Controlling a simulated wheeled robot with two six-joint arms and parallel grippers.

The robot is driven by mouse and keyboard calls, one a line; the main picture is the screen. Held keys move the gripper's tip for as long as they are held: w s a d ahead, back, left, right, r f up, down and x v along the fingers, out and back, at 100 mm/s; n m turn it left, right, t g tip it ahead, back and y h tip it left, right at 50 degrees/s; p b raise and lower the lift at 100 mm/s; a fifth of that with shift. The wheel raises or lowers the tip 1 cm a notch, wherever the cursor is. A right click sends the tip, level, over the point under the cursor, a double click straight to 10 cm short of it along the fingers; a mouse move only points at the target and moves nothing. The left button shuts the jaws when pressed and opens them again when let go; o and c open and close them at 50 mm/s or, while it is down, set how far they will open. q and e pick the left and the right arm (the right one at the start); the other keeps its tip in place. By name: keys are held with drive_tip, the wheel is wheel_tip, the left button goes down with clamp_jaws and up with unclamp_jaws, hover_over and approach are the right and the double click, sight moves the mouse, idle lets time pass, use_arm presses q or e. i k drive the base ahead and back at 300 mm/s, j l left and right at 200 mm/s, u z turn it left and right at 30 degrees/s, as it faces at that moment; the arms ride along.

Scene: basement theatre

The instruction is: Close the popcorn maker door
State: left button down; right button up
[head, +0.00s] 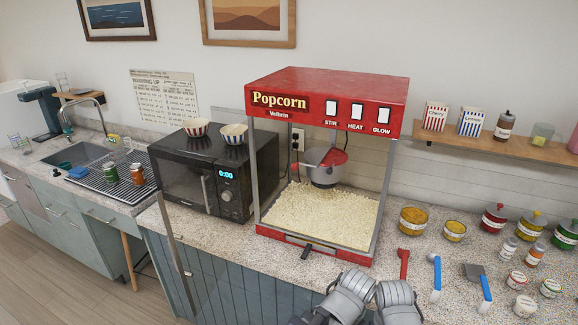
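The red popcorn maker (330,86) stands on the speckled counter, with popcorn (320,214) heaped inside under a metal kettle (322,174). Its front looks open. A thin grey upright bar (177,255) stands out to the left, in front of the microwave and the counter edge. It looks like the outer edge of the clear door, swung wide open. The pane itself is hard to make out. Two grey segments of my arms show at the bottom centre, in front of the counter and apart from the door. My gripper fingers cannot be seen.
A black microwave (181,174) with two striped bowls on top stands left of the machine. To the right lie a red utensil (404,263), a blue-handled utensil (437,275), a scoop (480,283) and several seasoning jars. A wall shelf (500,138) holds cartons and bottles.

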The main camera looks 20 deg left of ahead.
sight(171, 236)
drive_tip(key=j+u, duration=0.1)
drive_tip(key=u, duration=0.35)
drive_tip(key=j+u, duration=0.1)
drive_tip(key=u, duration=0.85)
drive_tip(key=i+j+u, duration=0.1)
drive_tip(key=u, duration=0.85)
drive_tip(key=i+u, duration=0.1)
drive_tip(key=u, duration=0.35)
drive_tip(key=i+j+u, duration=0.15)
drive_tip(key=u, duration=0.2)
drive_tip(key=i+j+u, duration=0.1)
drive_tip(key=u, duration=0.3)
drive_tip(key=i+j+z, duration=0.15)
drive_tip(key=i, duration=0.7)
drive_tip(key=i+z, duration=0.55)
drive_tip(key=z, duration=0.5)
drive_tip(key=j+z, duration=0.1)
drive_tip(key=z, duration=0.4)
drive_tip(key=i+j+z, duration=0.1)
drive_tip(key=z, duration=0.35)
drive_tip(key=j+z, duration=0.1)
drive_tip(key=z, duration=0.9)
drive_tip(key=j+z, duration=0.15)
drive_tip(key=z, duration=0.8)
drive_tip(key=k+j, duration=0.05)
